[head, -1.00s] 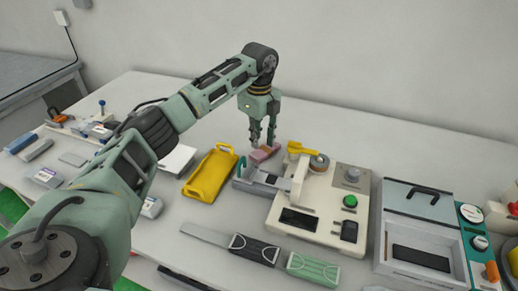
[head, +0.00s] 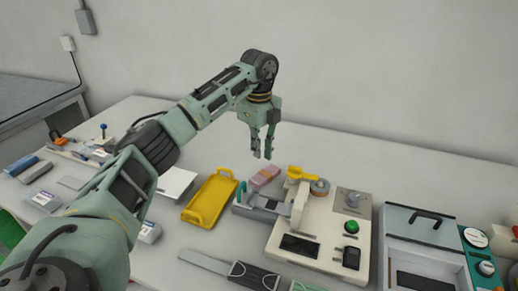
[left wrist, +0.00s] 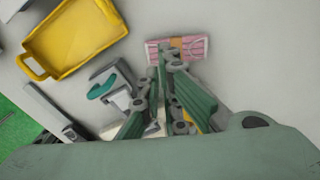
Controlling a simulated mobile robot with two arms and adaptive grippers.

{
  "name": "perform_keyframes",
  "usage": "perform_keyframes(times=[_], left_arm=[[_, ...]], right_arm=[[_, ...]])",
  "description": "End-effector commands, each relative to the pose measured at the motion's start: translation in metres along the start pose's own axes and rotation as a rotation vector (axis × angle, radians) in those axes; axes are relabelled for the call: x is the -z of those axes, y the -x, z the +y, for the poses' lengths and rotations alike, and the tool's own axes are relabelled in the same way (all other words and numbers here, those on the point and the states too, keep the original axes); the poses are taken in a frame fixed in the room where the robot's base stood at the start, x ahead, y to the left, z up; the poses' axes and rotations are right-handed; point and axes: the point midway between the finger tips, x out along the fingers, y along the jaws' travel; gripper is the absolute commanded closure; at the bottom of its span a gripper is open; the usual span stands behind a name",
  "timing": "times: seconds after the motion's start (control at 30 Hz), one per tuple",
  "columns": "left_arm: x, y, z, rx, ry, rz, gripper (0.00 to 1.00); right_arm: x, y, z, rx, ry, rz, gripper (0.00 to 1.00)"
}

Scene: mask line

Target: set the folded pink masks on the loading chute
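The folded pink masks (head: 264,176) lie in a flat stack with an orange band on the white table, behind the grey loading chute (head: 268,214) and apart from it. The chute sits at the left side of the cream machine (head: 310,230). My left gripper (head: 262,156) hangs pointing down, above and just beyond the masks. Its two fingers are apart with a small gap and nothing between them. In the left wrist view the masks (left wrist: 192,46) lie past the fingertips (left wrist: 164,52), which partly overlap their near edge. My right gripper is not in view.
A yellow tray (head: 210,199) lies left of the chute. A grey-lidded box (head: 418,226) stands right of the machine. A sealing tool (head: 252,275) lies in front. Small items crowd the table's left end. The table behind the machine is clear.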

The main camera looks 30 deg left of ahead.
Motion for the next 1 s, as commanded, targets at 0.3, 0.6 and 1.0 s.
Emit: perform_keyframes(times=[0.3,0.6,1.0], left_arm=[[0.0,-0.0001,0.0,0.0,0.0,0.0,0.66],[0.0,-0.0001,0.0,0.0,0.0,0.0,0.4],[-0.0001,-0.0001,0.0,0.0,0.0,0.0,0.2]], right_arm=[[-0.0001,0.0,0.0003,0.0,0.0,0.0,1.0],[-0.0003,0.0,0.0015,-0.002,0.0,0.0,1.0],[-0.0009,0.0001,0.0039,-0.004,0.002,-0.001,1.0]])
